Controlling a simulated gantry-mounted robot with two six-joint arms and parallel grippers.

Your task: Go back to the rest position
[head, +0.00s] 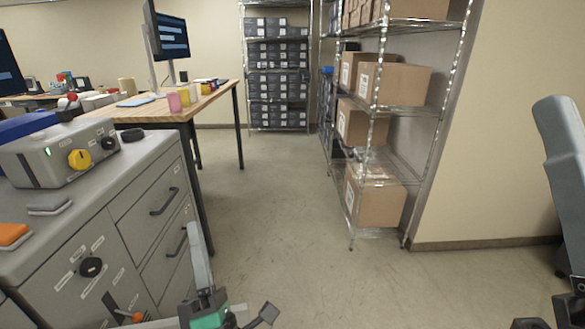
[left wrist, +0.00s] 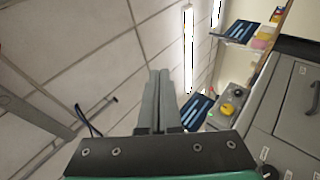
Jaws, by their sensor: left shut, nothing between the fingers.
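My left gripper (head: 192,226) shows at the bottom of the head view, its grey fingers pointing up and its green and black body below. It is in front of the grey drawer cabinet, and I cannot tell the gap between them. In the left wrist view my left gripper (left wrist: 158,75) has its two grey fingers together, with nothing between them. My right gripper (head: 556,105) seems to be the grey upright shape at the right edge of the head view, cut off by the frame. I cannot tell whether its fingers are apart.
A grey drawer cabinet (head: 120,205) stands at left, carrying a control box (head: 45,160) with a yellow knob. A wooden table (head: 180,108) stands behind it. A wire shelf (head: 410,108) with cardboard boxes is right of centre. The floor (head: 290,220) between is clear.

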